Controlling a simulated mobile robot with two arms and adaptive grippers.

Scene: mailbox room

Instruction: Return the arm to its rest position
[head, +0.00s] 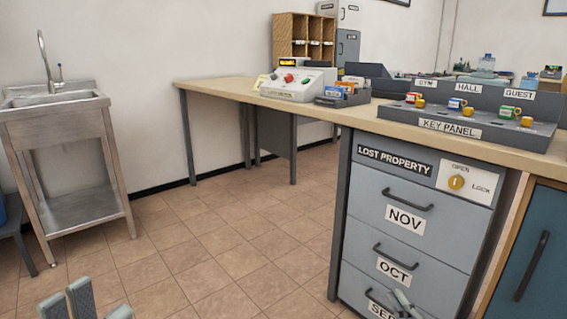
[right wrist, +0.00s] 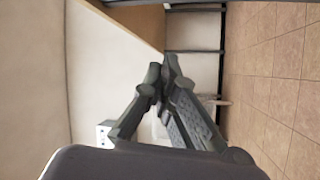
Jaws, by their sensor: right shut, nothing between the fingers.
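My right gripper (right wrist: 163,70) is shut and empty in the right wrist view, its fingertips together. It also shows small at the bottom of the head view (head: 402,303), in front of the lowest visible drawer. My left gripper (head: 98,303) is at the bottom left of the head view, over the tiled floor. Its grey fingertips stand apart with nothing visible between them; the rest of it is cut off by the frame.
The Lost Property cabinet (head: 419,221) has closed drawers marked NOV and OCT. The wooden counter (head: 218,91) holds a key panel (head: 449,125) and a control box (head: 293,93). A metal sink (head: 55,102) stands left. Tiled floor (head: 215,235) is clear between.

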